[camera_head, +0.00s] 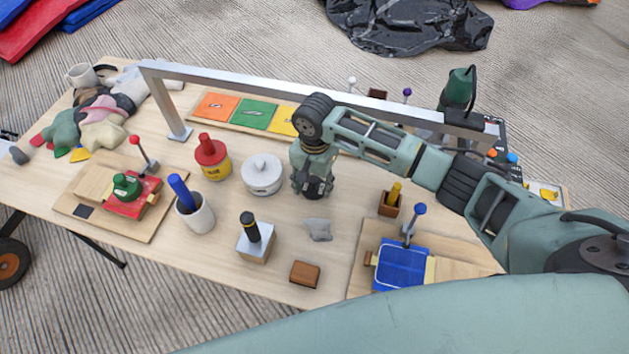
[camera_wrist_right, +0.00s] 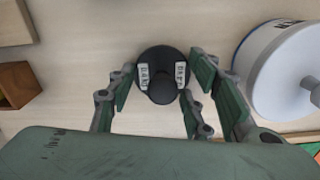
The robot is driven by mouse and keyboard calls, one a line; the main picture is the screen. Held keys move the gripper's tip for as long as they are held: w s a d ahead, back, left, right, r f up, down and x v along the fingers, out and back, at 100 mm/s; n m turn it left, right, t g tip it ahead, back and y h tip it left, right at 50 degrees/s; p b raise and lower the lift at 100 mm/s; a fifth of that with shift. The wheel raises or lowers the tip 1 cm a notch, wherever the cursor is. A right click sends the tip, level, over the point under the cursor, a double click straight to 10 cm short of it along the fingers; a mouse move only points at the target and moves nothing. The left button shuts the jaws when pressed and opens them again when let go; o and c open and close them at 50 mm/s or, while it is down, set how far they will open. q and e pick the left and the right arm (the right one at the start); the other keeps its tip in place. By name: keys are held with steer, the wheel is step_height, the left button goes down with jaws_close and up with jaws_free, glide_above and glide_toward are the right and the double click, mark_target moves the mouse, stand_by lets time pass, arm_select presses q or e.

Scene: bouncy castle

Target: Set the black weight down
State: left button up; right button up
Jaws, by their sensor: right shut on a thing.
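The black weight (camera_wrist_right: 162,58) is a round dark piece with a knob on top and two white labels. It sits between the fingers of my right gripper (camera_wrist_right: 163,82) in the right wrist view, and the fingers close on it from both sides. In the head view, my right gripper (camera_head: 313,172) points down over the middle of the table (camera_head: 340,270), just right of the white lidded pot (camera_head: 262,174). The weight is mostly hidden by the gripper there. It is low, at or close to the tabletop; I cannot tell whether it touches. My left gripper is out of view.
A metal bar frame (camera_head: 235,80) spans the table behind my gripper. A grey piece (camera_head: 319,230) lies in front. A red-and-yellow container (camera_head: 212,158), white cup (camera_head: 195,213), and blue device (camera_head: 402,264) stand around. Orange and green cards (camera_head: 215,106) lie behind the pot.

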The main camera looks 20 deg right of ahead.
mark_target(315, 179)
steer(key=o, duration=1.5)
steer(key=shift+f, duration=0.1)
step_height(315, 179, up, 12)
